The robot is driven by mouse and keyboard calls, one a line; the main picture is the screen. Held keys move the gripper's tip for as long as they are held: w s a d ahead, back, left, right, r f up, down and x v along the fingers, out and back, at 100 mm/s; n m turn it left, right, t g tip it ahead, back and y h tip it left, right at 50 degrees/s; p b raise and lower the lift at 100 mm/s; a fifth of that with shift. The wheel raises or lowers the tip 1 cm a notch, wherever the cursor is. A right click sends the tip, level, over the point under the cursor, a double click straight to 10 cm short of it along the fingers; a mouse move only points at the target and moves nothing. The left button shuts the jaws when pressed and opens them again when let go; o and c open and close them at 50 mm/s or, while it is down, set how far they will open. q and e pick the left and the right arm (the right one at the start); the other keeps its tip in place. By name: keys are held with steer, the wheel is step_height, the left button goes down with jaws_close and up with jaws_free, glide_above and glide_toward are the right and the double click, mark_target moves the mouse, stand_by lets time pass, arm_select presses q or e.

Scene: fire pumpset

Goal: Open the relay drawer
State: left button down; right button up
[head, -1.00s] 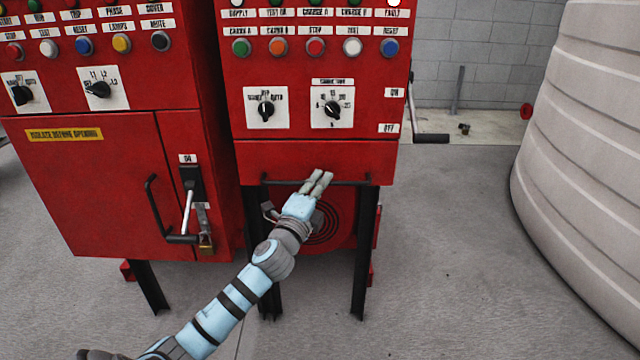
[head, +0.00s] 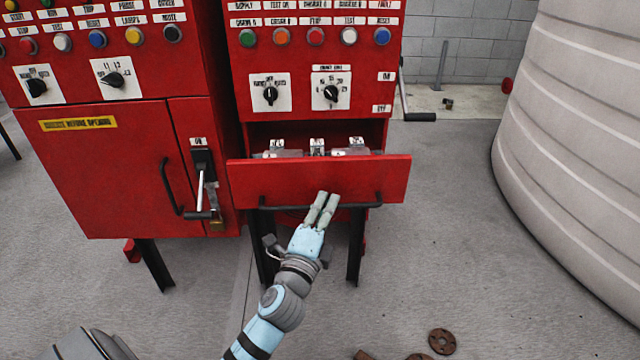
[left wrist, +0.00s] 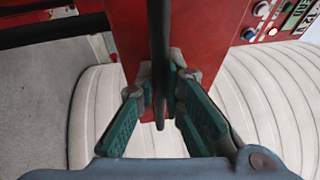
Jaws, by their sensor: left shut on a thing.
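The relay drawer (head: 318,180) is a red drawer low in the right red cabinet. It stands pulled partway out, and grey relays with white labels (head: 316,147) show inside behind its front panel. A black bar handle (head: 355,205) runs along the lower part of its front. My left gripper (head: 322,207) is shut on this handle near its middle. In the left wrist view the dark handle bar (left wrist: 158,60) passes between the green-padded fingers of my left gripper (left wrist: 160,105). My right gripper is not in view.
A second red cabinet (head: 115,170) with a black door handle and a switch lever stands at the left. A large ribbed pale tank (head: 575,150) is at the right. Rusty round pieces (head: 442,341) lie on the grey floor at the front. Floor between cabinet and tank is open.

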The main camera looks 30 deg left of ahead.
arm_select(q)
steer(key=s+d, duration=0.3)
steer(key=s, duration=0.2)
steer(key=shift+d+p, duration=0.3)
steer(key=shift+d, duration=0.1)
steer(key=c, duration=1.7)
jaws_free()
